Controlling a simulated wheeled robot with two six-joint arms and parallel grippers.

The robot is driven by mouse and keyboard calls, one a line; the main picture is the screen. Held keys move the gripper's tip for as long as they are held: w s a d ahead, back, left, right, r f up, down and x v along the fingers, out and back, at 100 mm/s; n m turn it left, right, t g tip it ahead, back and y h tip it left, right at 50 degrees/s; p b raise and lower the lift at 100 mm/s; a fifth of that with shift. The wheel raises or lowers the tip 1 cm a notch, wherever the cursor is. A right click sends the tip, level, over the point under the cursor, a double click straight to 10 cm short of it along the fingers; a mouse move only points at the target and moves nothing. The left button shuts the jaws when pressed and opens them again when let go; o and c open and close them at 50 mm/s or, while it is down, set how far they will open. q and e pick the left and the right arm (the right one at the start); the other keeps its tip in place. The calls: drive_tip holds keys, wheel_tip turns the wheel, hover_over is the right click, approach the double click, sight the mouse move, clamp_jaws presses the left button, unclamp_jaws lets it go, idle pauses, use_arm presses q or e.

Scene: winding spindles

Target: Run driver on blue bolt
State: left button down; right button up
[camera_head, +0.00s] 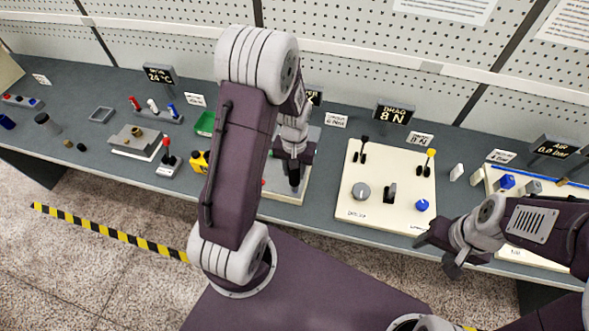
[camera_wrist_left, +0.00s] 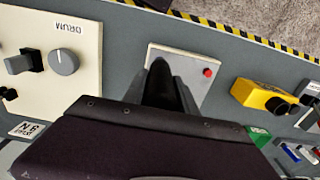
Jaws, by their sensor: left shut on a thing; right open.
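My left gripper (camera_head: 294,178) reaches down over a pale plate (camera_head: 288,194) near the front of the bench. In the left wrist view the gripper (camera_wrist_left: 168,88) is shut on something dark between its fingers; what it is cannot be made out. The pale plate (camera_wrist_left: 205,88) carries a small red button (camera_wrist_left: 207,72) beside the fingers. No blue bolt can be made out at the plate; my arm and fingers hide part of it. My right gripper (camera_head: 446,252) is open and empty by the bench's front edge at the right.
A cream panel (camera_head: 350,208) with knobs and levers stands right of the plate. A yellow and black object (camera_head: 200,162) and a green bin (camera_head: 205,123) stand left. Small racks and blocks fill the far left. A pegboard wall closes the back.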

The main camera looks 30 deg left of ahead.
idle(0.4)
use_arm(q)
wheel_tip(320, 180, up, 7)
drive_tip(key=p, duration=0.6)
drive_tip(key=shift+p, duration=0.35)
